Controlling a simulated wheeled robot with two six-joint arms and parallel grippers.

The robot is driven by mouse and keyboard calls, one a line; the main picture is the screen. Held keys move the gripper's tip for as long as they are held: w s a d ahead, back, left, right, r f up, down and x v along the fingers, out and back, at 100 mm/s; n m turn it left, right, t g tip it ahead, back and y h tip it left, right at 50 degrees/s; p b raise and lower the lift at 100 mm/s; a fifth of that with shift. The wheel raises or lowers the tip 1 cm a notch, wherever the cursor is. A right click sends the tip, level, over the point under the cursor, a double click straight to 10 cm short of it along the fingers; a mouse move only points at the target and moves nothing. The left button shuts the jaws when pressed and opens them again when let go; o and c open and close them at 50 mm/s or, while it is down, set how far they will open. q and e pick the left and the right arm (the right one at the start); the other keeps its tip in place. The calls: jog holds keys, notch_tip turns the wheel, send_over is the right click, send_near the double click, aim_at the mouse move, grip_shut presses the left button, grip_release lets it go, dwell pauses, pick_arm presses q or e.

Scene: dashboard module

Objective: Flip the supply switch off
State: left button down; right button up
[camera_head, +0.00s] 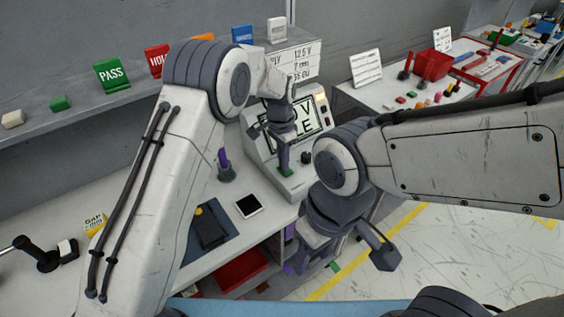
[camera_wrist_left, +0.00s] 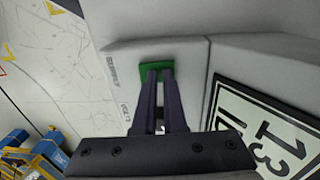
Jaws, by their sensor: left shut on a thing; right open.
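The supply switch, with a green base (camera_head: 286,172), is on the sloped lower front of a pale console (camera_head: 302,184). In the left wrist view the green part (camera_wrist_left: 157,66) shows just beyond my fingertips. My left gripper (camera_head: 284,166) points down onto it, and its dark fingers (camera_wrist_left: 160,76) are shut on the switch. The fingers hide the lever, so its position cannot be told. My right gripper (camera_head: 342,255) is open and empty, lower and to the right, in front of the bench.
The console screen (camera_head: 304,120) stands behind the switch, and a dark knob (camera_head: 306,157) sits to its right. A black-and-white pad (camera_head: 247,206) and a dark block on a blue mat (camera_head: 208,230) lie on the bench. A red bin (camera_head: 242,268) is below. Open floor lies right.

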pick_arm(q)
notch_tip(320, 180, up, 5)
jog(key=p, duration=0.3)
jog(key=shift+w+a, duration=0.1)
jog(key=shift+w+r+b, duration=0.1)
jog(key=shift+r+b, duration=0.4)
jog(key=shift+r, duration=0.15)
notch_tip(320, 180, up, 8)
jog(key=b, duration=0.1)
jog(key=shift+w+a+f, duration=0.2)
jog(key=shift+w, duration=0.05)
